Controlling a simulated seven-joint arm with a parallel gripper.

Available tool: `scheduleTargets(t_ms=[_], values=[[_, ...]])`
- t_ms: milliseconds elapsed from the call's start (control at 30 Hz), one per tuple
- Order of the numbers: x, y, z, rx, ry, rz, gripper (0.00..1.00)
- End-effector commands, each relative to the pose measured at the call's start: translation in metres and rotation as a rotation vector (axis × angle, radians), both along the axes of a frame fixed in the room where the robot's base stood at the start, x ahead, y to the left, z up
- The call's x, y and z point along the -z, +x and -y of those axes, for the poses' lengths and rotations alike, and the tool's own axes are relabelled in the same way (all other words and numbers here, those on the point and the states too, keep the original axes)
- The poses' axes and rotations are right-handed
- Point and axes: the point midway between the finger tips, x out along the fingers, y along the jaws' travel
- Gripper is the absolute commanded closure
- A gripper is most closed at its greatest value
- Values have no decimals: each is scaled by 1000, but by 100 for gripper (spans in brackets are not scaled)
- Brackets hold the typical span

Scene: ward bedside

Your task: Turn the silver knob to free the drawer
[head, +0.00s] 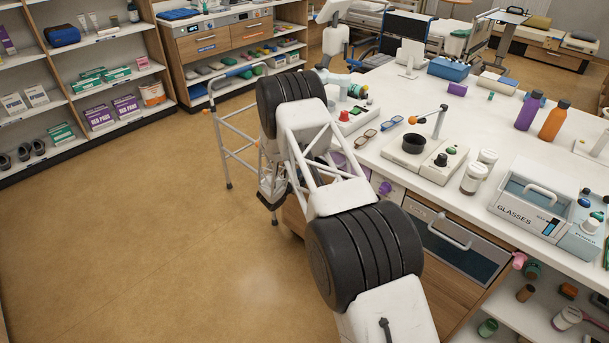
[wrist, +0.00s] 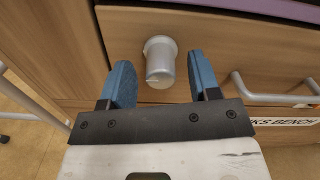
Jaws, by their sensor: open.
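The silver knob (wrist: 160,62) sticks out from the wooden drawer front (wrist: 235,45) in the wrist view. My gripper (wrist: 160,80) is open, with its blue fingers on the left and right of the knob. I see a gap on each side, so the fingers do not appear to touch it. A silver bar handle (wrist: 275,98) is to the right of the knob, above a partly hidden label ending in "KS BENCH". In the head view my arm hides the knob, and my gripper cannot be made out clearly.
A walking frame (head: 225,125) stands left of my arm. A purple knob (head: 385,187) is on the bench front. The floor at left is clear.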

Motion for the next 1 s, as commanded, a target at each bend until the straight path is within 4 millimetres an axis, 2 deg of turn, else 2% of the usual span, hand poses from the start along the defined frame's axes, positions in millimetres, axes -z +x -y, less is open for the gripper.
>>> scheduleTargets(t_ms=[200,533,833,1000], values=[[1,9,10,0,0,-1,44],[1,10,11,-1,0,-2,45],[1,10,11,0,-1,-1,91],[1,10,11,0,2,2,93]])
